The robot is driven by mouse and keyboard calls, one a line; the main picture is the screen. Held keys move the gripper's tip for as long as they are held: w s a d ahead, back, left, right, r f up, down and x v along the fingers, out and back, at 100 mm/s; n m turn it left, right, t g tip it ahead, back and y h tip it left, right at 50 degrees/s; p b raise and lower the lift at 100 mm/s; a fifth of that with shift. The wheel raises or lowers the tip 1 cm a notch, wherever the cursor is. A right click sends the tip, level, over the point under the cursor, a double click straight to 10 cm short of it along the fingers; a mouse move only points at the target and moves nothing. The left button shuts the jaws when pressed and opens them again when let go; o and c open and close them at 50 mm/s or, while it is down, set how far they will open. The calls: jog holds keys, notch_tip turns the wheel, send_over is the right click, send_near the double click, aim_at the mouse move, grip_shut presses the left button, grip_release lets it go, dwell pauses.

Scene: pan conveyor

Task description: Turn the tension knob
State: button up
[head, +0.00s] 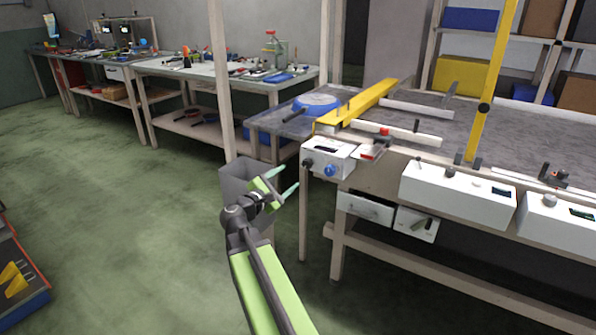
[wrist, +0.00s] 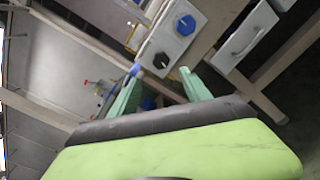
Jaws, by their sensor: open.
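A white control box (head: 328,158) is fixed at the near left corner of the conveyor bench. Its front carries a blue knob (head: 330,170) and a dark knob (head: 307,163). No readable label shows which is the tension knob. In the wrist view, the blue knob (wrist: 186,25) and the dark knob (wrist: 161,60) both show beyond the fingertips. My gripper (head: 290,177) is open and empty, left of the box and a little below it in the head view. In the wrist view, the open fingers (wrist: 160,74) stand apart, with the dark knob between their tips in the picture.
The conveyor bench (head: 380,170) bears more white boxes (head: 457,194) to the right and a blue pan (head: 317,103) at its far left. A grey bin (head: 240,182) stands behind my gripper. White drawers (head: 365,207) hang under the bench. Floor (head: 130,220) is open at left.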

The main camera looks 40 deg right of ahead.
jog(key=v, duration=0.5)
jog(key=shift+a, duration=0.4)
